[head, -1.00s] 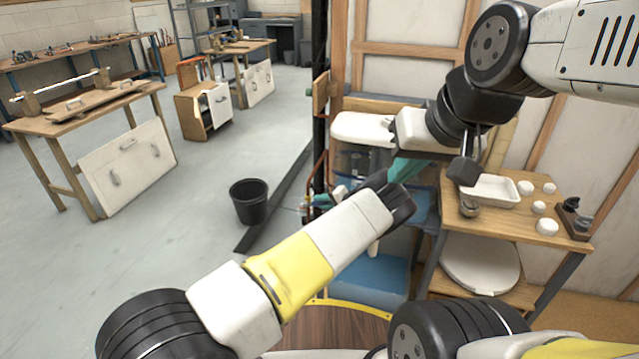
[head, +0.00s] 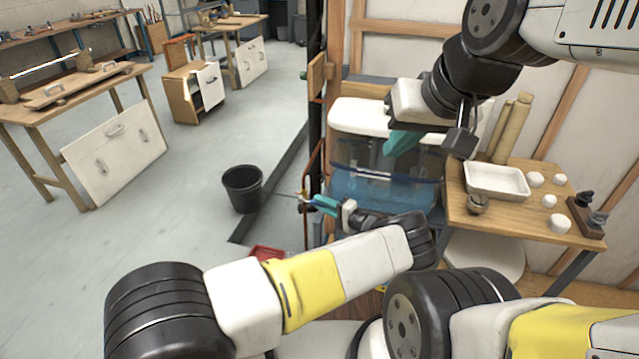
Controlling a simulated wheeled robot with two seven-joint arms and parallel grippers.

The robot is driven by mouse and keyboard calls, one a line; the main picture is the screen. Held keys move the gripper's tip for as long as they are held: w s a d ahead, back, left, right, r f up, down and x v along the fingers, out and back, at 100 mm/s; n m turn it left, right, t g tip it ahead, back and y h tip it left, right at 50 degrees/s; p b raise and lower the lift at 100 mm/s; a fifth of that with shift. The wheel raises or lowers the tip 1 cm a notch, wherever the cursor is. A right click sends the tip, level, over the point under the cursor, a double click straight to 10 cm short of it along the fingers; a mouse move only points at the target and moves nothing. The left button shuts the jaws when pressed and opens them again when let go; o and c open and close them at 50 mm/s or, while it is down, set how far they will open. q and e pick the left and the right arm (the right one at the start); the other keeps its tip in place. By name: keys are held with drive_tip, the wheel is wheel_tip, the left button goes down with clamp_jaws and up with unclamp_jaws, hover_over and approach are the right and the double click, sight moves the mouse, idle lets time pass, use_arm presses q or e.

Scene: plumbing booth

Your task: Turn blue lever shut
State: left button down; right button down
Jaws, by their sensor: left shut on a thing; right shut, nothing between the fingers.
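The blue lever (head: 311,202) is on the valve of a copper pipe (head: 309,165) beside a dark post. It is small in the head view and partly covered. My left gripper (head: 318,204), with teal fingers pointing left, is shut on the blue lever. My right gripper (head: 392,147) has teal fingers, is shut and empty, and hangs in front of the clear tank.
A clear tank (head: 362,190) with blue water and a white lid stands behind my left gripper. A wooden table (head: 480,220) with a white tray (head: 497,181) is at the right. A black bucket (head: 243,189) stands on the floor at the left.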

use_arm(q)
drive_tip(key=shift+f+t+y, duration=0.3)
drive_tip(key=shift+f, duration=0.2)
drive_tip(key=c, duration=1.2)
unclamp_jaws()
drive_tip(key=shift+d, duration=0.1)
drive_tip(key=shift+c, duration=0.2)
drive_tip(key=shift+r, duration=0.1)
drive_tip(key=v, duration=0.8)
